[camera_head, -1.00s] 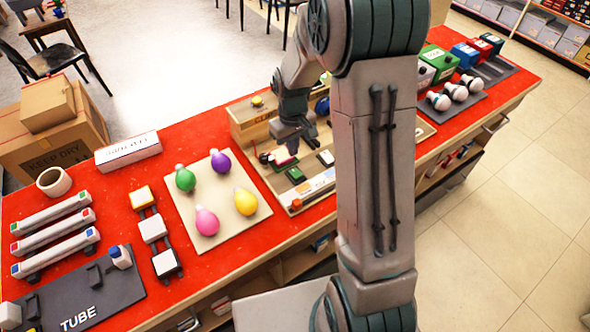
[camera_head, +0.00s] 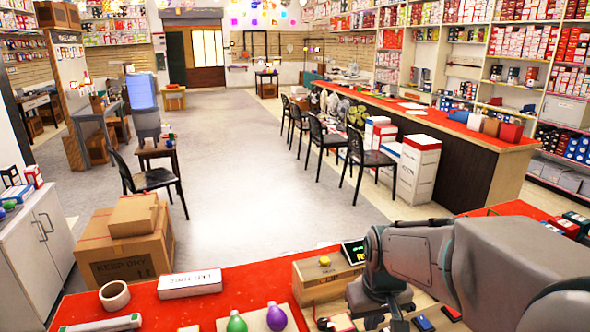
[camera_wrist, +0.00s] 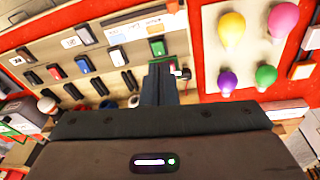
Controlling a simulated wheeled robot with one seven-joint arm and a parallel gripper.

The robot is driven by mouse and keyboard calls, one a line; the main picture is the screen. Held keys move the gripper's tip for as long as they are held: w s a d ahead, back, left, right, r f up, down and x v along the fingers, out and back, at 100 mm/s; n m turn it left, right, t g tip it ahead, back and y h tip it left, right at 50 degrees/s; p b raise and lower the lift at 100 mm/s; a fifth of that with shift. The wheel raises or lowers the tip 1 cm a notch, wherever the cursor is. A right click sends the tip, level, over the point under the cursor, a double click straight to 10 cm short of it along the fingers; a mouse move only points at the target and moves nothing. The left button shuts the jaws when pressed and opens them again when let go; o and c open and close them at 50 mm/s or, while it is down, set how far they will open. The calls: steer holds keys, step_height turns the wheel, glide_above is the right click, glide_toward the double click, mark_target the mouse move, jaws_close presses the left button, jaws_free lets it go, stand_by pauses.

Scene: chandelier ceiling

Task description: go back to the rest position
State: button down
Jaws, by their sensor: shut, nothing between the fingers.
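My gripper (camera_wrist: 160,85) shows in the wrist view with its dark fingers together and nothing between them. It hangs above the red counter, near a board of small coloured blocks. In the head view my arm comes in from the right, and the fingers are at or below the bottom edge, hard to make out. The red counter top (camera_head: 130,300) runs along the bottom of the head view.
Bulbs lie on a beige board (camera_wrist: 205,57), including a yellow bulb (camera_wrist: 231,30) and a purple bulb (camera_wrist: 227,81). A white box (camera_head: 190,284) and a roll (camera_head: 114,296) sit on the counter. Cardboard boxes (camera_head: 125,255) stand beyond it. Open floor lies further ahead.

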steer(key=s+r+m+t, duration=0.1)
steer(key=s+r, duration=0.3)
steer(key=s, duration=0.7)
steer(key=shift+m+t, duration=0.3)
steer(key=shift+m, duration=0.1)
steer(key=shift+r, duration=0.1)
